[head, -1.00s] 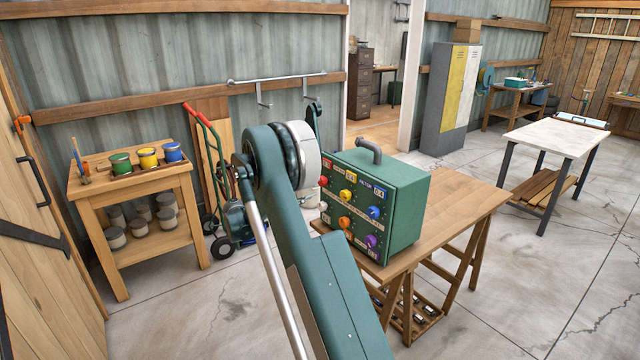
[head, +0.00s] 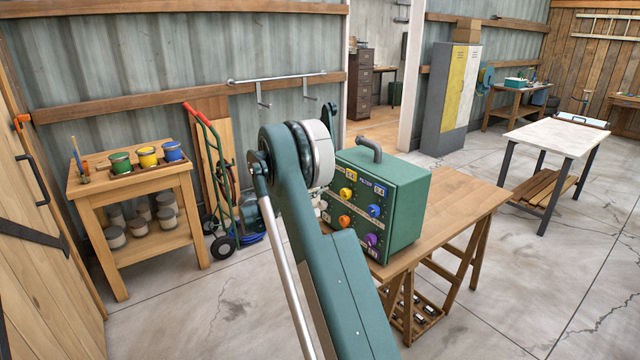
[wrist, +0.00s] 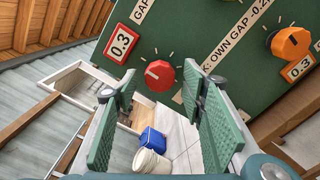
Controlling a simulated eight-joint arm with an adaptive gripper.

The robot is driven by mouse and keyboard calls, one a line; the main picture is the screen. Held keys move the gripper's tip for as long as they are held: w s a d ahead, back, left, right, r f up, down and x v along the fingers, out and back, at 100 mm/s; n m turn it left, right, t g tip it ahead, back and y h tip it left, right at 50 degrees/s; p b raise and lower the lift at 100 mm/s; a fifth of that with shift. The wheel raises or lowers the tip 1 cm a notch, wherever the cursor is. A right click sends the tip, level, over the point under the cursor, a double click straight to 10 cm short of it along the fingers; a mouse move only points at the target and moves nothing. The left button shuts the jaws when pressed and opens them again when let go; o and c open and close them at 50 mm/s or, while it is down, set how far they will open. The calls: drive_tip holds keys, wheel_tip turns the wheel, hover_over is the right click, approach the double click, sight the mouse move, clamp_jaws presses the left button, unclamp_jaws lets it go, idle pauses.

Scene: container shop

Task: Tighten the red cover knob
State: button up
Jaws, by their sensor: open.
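The red cover knob (wrist: 160,76) sits on the front face of the green box (wrist: 215,25), beside a red-edged label reading 0.3. In the wrist view my gripper (wrist: 160,97) is open, its two green ribbed fingers apart below and to either side of the knob. It appears empty, and I cannot tell how far the fingertips are from the panel. In the head view the green box (head: 407,215) stands on a wooden trestle table (head: 465,197). My arm hides the red knob there. Yellow (head: 346,192), blue (head: 375,210), orange (head: 344,221) and purple (head: 371,240) knobs show.
In the wrist view an orange knob (wrist: 291,43) is at the upper right. A small wooden bench (head: 110,188) with paint cans stands at the left, near a hand truck (head: 212,160). A white-topped table (head: 556,138) stands at the right. Open floor lies between.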

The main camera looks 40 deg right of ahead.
drive_tip(key=shift+d, duration=1.05)
drive_tip(key=c, duration=0.9)
drive_tip(key=shift+m, duration=0.4)
drive_tip(key=m, duration=0.3)
drive_tip(key=shift+m, duration=2.6)
